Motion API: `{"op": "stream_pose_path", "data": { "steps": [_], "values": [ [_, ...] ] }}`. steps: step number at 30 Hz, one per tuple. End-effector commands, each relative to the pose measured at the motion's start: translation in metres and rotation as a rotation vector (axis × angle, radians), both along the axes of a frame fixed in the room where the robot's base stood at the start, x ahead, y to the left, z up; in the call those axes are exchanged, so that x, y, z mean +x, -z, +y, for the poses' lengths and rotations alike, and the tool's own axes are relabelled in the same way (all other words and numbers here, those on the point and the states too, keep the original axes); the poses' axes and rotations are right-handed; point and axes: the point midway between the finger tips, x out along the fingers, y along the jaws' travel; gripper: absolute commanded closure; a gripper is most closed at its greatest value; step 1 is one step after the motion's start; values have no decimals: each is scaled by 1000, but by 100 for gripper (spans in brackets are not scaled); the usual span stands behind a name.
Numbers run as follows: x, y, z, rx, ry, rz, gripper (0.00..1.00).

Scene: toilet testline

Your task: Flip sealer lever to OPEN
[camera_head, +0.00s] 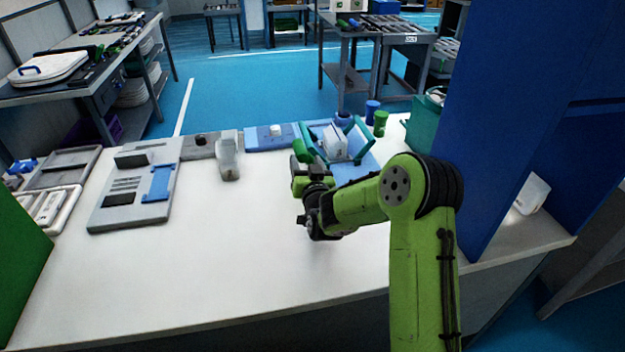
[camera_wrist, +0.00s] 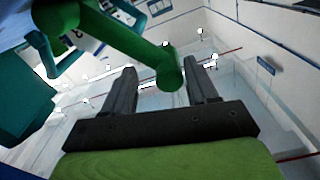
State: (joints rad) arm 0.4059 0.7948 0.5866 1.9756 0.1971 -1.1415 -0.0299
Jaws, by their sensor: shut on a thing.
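The sealer (camera_head: 347,160), with a teal frame and a white block inside, stands at the back right of the white table. Its green lever (camera_head: 303,151) sticks out on its left side. In the wrist view the lever (camera_wrist: 128,42) runs from the upper left to a round end between my fingers. The arm partly hides the sealer's front. I cannot tell the lever's exact angle.
A grey fixture (camera_head: 110,213) and a white upright device (camera_head: 228,160) stand left of the sealer. A blue cup (camera_head: 372,110), a green cup (camera_head: 381,123) and a teal bin (camera_head: 421,125) are behind right. A tall blue panel (camera_head: 510,120) bounds the right. The table's front middle is clear.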

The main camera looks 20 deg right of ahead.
Motion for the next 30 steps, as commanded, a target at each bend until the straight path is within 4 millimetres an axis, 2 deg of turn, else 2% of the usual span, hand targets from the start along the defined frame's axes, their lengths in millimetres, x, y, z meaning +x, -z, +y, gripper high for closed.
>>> {"op": "stream_pose_path", "data": {
  "steps": [1, 3, 8, 18, 21, 30],
  "values": [
    [-17, 2, 4, 6, -9, 20, 51],
    [-34, 1, 5, 8, -8, 20, 51],
    [-51, 0, 3, 11, -1, 19, 51],
    [-101, -3, 7, 6, -6, 2, 51],
    [-107, -2, 7, 6, -3, 0, 51],
    [-107, -1, 7, 4, -3, -1, 51]
  ]
}}
